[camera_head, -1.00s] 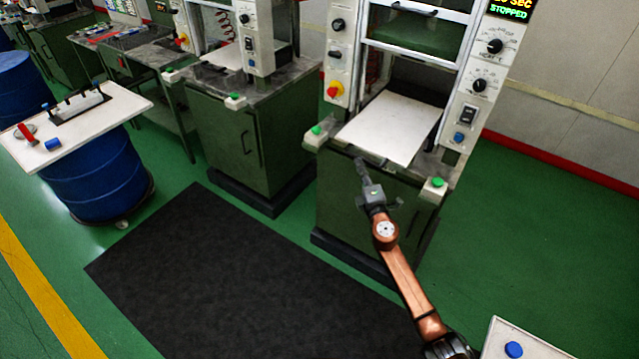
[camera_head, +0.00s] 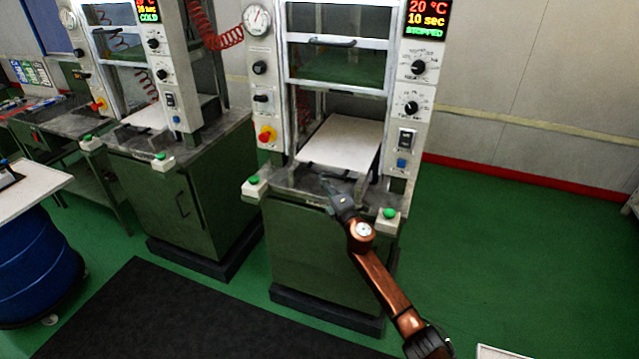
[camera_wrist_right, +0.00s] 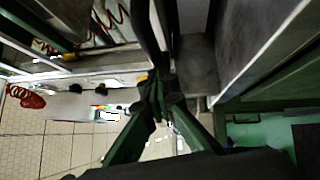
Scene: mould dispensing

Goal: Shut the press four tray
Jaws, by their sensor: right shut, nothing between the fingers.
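The press in front of me (camera_head: 348,70) has a display reading 20 °C, 10 sec, STOPPED. Its tray, a pale flat plate (camera_head: 342,143), lies low inside the frame, with its front edge set back from the front of the grey bench. My right gripper (camera_head: 330,182) is shut and empty at the tray's front edge; I cannot tell whether it touches. In the right wrist view my shut right fingers (camera_wrist_right: 158,95) point into the press area, and the tray cannot be picked out surely. My left gripper is not in view.
Green buttons (camera_head: 389,213) and (camera_head: 253,180) sit on the bench's front corners. A second press (camera_head: 135,60) stands to the left. A blue drum (camera_head: 35,265) with a white top is at far left.

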